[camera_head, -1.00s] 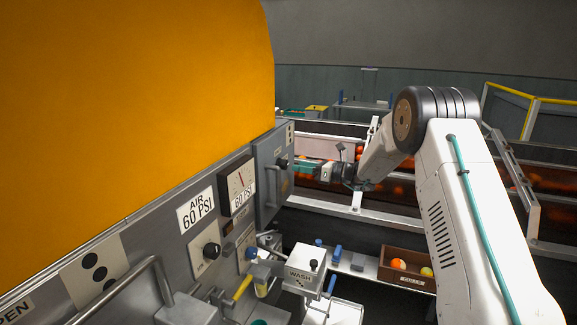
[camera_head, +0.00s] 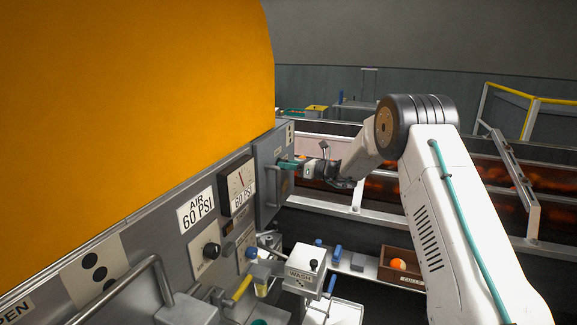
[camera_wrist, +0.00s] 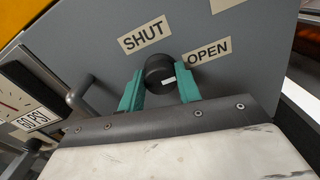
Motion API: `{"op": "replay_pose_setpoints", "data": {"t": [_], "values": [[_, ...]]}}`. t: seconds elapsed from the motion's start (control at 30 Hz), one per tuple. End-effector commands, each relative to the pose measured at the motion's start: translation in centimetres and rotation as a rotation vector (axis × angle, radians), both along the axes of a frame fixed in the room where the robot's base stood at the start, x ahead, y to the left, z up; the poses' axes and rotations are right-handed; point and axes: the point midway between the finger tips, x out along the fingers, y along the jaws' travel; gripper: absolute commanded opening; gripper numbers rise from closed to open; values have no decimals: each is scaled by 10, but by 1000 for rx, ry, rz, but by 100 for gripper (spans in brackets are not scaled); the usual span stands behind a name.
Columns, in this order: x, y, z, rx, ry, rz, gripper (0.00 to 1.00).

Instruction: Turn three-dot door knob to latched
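A round black knob (camera_wrist: 159,70) with a white mark sits on a grey door (camera_head: 264,176) between a SHUT label (camera_wrist: 143,37) and an OPEN label (camera_wrist: 209,50). A nearer plate (camera_head: 120,246) shows three black dots.
A bar handle (camera_wrist: 80,93) and a 60 PSI gauge (camera_head: 237,185) are left of the knob. A WASH box (camera_head: 301,277) and yellow-handled lever (camera_head: 242,287) stand below. A conveyor (camera_head: 380,218) with oranges and a wooden crate (camera_head: 398,282) lie behind and right.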

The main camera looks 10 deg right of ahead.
Motion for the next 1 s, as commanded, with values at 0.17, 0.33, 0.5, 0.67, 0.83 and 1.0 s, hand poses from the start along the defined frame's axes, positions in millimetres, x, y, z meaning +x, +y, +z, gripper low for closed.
{"op": "replay_pose_setpoints", "data": {"t": [0.17, 0.33, 0.5, 0.67, 0.83, 1.0], "values": [[0, -1, 0, -11, -15, -1, 11], [0, -1, 0, -49, -67, -1, 11], [-1, 0, 0, -118, -162, -1, 11], [-1, 0, 0, -203, -279, -1, 11], [-1, 0, 0, -298, -410, -1, 11], [-2, 0, 0, -394, -541, -2, 11]]}}
